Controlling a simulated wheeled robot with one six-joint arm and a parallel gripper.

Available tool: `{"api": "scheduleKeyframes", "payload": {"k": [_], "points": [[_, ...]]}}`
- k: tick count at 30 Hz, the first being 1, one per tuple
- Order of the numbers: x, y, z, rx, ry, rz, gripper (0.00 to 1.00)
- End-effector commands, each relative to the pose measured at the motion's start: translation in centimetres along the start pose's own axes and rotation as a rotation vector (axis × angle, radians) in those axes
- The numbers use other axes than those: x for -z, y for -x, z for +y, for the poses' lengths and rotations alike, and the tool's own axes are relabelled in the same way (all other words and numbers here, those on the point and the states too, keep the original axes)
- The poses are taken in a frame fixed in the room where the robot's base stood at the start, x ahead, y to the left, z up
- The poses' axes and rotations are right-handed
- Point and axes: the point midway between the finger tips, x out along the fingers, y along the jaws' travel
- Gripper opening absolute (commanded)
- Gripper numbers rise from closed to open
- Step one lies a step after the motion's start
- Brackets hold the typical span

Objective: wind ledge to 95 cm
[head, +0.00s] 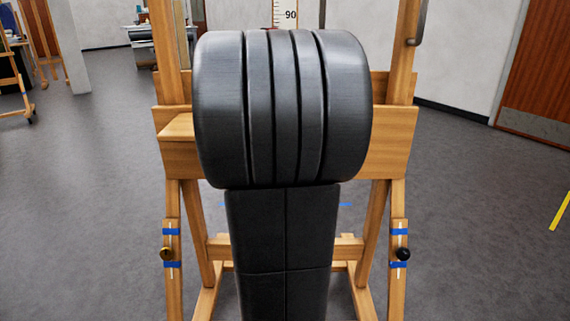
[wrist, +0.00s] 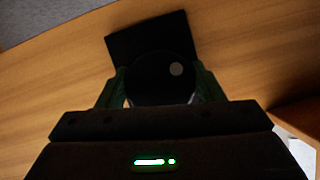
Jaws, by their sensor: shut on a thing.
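The wooden easel (head: 398,90) stands straight ahead in the head view. Its ledge (head: 178,127) shows at the left of my dark arm, which hides its middle. A white scale (head: 290,28) on the easel shows the mark 90, with a bit of red just below it at the arm's top edge; the exact reading is hidden. In the wrist view, my gripper (wrist: 160,88) is shut on a round black knob (wrist: 155,70) with a pale dot. A black plate (wrist: 150,37) lies behind the knob, against wood. My gripper is hidden in the head view.
A brass knob (head: 167,253) and a black knob (head: 403,254) sit on the easel's legs, between blue tapes. A grey hooked handle (head: 417,25) is at the upper right. Another easel (head: 14,60) stands far left. Grey floor (head: 490,230) is open on both sides.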

Motion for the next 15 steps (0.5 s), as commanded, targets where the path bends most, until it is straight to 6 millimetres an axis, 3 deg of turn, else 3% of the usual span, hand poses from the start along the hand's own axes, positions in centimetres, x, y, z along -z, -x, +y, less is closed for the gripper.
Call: {"api": "scheduleKeyframes", "payload": {"k": [15], "points": [[-0.47,-0.20,0.16,0.064,-0.152,0.003,0.38]]}}
